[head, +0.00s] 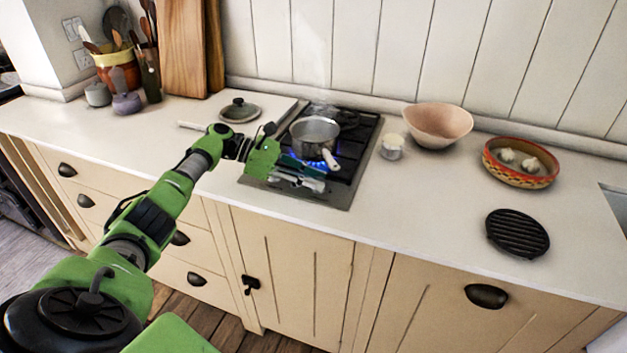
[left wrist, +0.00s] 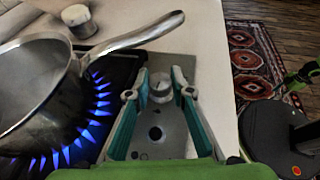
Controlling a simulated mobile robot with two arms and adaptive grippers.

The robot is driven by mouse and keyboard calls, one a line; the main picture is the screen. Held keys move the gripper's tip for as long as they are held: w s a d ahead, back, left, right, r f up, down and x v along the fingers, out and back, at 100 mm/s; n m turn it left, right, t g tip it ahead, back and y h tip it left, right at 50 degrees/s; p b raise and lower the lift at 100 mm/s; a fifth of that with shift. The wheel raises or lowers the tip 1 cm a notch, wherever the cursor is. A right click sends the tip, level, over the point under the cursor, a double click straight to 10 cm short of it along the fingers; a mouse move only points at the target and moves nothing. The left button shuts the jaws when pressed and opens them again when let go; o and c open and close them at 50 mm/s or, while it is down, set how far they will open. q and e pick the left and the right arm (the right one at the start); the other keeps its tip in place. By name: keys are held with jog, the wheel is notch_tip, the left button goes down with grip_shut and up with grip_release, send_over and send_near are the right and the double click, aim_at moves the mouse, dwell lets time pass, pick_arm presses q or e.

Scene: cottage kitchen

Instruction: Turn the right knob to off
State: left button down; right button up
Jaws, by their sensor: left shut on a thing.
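The stove (head: 340,201) is set in the counter, with a metal front strip (left wrist: 182,66). In the left wrist view a round metal knob (left wrist: 160,88) on this strip sits between the fingertips of my left gripper (left wrist: 160,94), which is shut on it. In the head view my left gripper (head: 303,174) reaches over the stove's front and hides the knobs. A steel pot (head: 313,135) stands on a burner with a blue flame (left wrist: 88,128) lit under it. My right gripper is not in view.
The pot's handle (left wrist: 135,38) extends close beyond my left fingers. A small white jar (head: 392,146), a pink bowl (head: 438,126), a patterned dish (head: 519,176) and a black trivet (head: 517,233) stand on the right. A pot lid (head: 240,110) lies at the left.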

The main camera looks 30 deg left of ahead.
pick_arm(q)
jog(key=c, duration=1.8)
grip_release()
jog(key=shift+d, duration=0.1)
jog(key=v, duration=1.2)
